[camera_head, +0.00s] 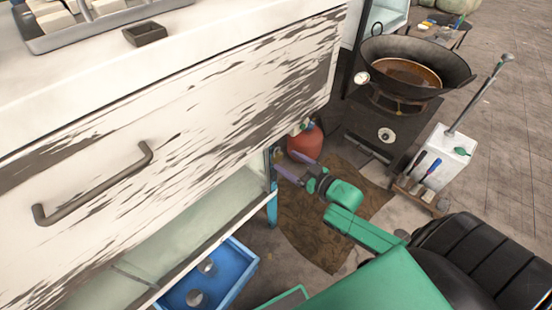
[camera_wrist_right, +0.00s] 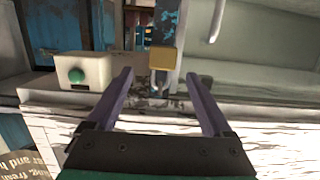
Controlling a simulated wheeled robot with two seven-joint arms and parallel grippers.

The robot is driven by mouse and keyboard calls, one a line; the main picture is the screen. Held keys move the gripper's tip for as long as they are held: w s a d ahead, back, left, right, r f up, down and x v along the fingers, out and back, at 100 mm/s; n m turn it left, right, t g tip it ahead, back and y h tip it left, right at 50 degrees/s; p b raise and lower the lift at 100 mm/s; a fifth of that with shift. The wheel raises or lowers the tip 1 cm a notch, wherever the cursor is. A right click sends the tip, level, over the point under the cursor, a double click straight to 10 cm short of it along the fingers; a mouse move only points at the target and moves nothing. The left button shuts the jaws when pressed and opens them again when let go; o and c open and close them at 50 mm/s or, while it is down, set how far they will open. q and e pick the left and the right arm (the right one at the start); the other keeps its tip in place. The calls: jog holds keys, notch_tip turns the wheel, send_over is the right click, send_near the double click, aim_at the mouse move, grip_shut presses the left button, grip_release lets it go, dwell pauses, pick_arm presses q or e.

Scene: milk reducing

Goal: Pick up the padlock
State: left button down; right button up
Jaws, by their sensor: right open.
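The padlock (camera_wrist_right: 162,59) shows in the right wrist view as a small brass-yellow block with a grey shackle, in front of a worn blue post. My right gripper (camera_wrist_right: 158,76) is open, with its two purple fingers on either side of the padlock's line. The padlock appears just beyond the fingertips, and no contact shows. In the head view my right gripper (camera_head: 291,166) is beside the cabinet's right end, near the blue post. The padlock is too small there to make out clearly. My left gripper is not in view.
The worn white cabinet (camera_head: 190,120) stands close on the left, with a blue crate (camera_head: 240,268) below. A red gas cylinder (camera_head: 307,140) stands behind my gripper. A stove with a wok (camera_head: 452,72) is further right. A box with a green button (camera_wrist_right: 98,70) is near the left finger.

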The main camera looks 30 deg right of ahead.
aim_at(279, 157)
jog(key=x, duration=0.4)
jog(key=shift+a+f, duration=0.15)
jog(key=shift+f, duration=0.05)
grip_shut()
jog(key=shift+r, duration=0.1)
jog(key=shift+r, duration=0.1)
